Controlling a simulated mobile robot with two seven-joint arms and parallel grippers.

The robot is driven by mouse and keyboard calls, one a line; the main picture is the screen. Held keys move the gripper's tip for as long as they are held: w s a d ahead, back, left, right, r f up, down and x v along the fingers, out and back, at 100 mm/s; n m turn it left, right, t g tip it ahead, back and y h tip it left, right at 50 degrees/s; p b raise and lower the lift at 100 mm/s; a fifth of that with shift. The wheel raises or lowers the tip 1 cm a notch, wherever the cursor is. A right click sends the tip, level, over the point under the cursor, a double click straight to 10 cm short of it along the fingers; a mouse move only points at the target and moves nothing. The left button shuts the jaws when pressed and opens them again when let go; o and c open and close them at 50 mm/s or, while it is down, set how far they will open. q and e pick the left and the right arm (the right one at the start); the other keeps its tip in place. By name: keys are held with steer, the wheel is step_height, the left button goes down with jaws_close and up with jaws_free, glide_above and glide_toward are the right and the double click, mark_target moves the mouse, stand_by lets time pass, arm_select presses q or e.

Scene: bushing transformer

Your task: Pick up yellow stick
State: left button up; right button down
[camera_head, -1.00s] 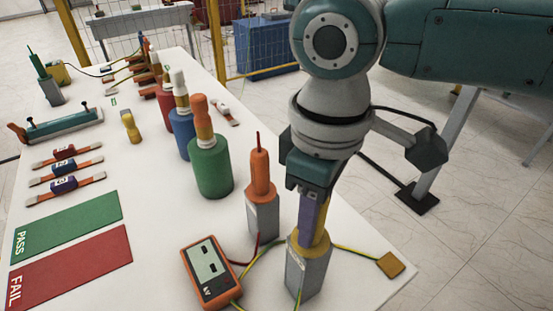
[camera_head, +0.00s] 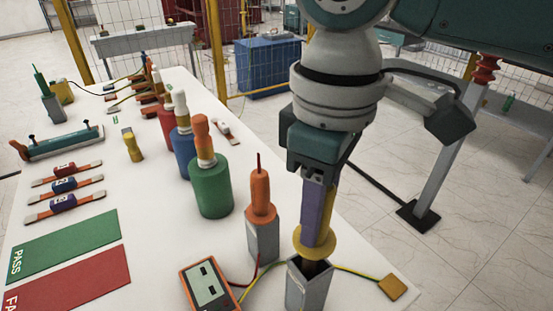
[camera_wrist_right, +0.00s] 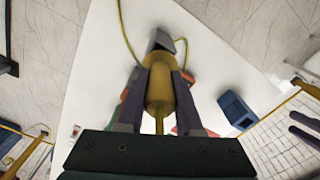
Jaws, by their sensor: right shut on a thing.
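The yellow stick (camera_head: 316,242) is a probe with a round flange, held upright in my right gripper (camera_head: 317,208). Its lower dark part is still inside or just over the top of the grey square holder (camera_head: 308,287); I cannot tell how deep. In the right wrist view the yellow stick (camera_wrist_right: 159,92) sits between the two purple fingers of my right gripper (camera_wrist_right: 160,100), which are shut on it. The grey holder shows beyond it. My left gripper is not in view.
An orange stick (camera_head: 262,195) stands in a second grey holder just left. An orange meter (camera_head: 209,287) with wires lies at the front. Green, blue and red bottles (camera_head: 211,187) stand behind. A yellow-green wire runs to a small yellow pad (camera_head: 392,287) near the table's right edge.

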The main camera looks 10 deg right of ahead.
step_height(320, 180, up, 15)
stand_by(0.3)
steer(key=shift+r, duration=0.1)
stand_by(0.9)
